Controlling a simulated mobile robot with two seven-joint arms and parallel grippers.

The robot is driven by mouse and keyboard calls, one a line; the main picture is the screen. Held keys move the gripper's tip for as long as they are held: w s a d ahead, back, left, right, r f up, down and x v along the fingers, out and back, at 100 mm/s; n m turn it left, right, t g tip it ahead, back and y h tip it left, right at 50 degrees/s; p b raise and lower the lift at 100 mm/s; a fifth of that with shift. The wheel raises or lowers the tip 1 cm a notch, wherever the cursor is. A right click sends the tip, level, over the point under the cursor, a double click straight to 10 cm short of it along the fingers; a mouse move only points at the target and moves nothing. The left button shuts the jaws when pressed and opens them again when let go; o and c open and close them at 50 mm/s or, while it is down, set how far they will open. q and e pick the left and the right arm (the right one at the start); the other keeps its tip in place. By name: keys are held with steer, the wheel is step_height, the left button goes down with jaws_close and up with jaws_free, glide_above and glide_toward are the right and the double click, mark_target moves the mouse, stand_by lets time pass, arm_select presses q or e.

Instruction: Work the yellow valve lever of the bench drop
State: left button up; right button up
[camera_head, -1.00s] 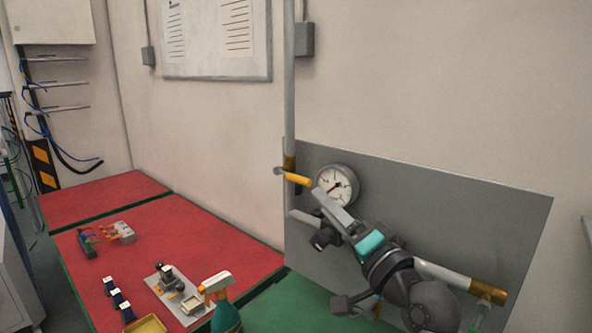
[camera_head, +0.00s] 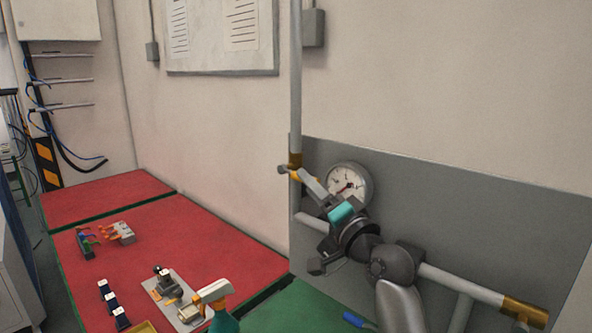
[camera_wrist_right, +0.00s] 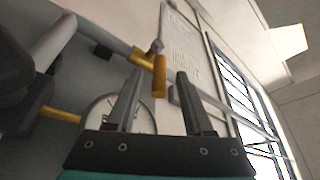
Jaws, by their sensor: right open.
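The yellow valve lever (camera_head: 303,177) is on the upright pipe of the bench drop, just below a brass fitting (camera_head: 295,160). In the head view my right gripper (camera_head: 309,184) covers much of the lever. In the right wrist view the lever (camera_wrist_right: 159,78) shows between the tips of my open right gripper (camera_wrist_right: 160,73), with a gap on each side. I cannot tell how deep it sits between the fingers. My left gripper is not in view.
A round gauge (camera_head: 349,183) is on the grey panel (camera_head: 450,195) close behind my right gripper. A horizontal pipe (camera_head: 460,282) with a brass end runs at the right. A spray bottle (camera_head: 217,300) and small parts stand on the red bench top (camera_head: 200,240).

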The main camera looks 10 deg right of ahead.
steer(key=shift+x, duration=3.3)
jaws_close()
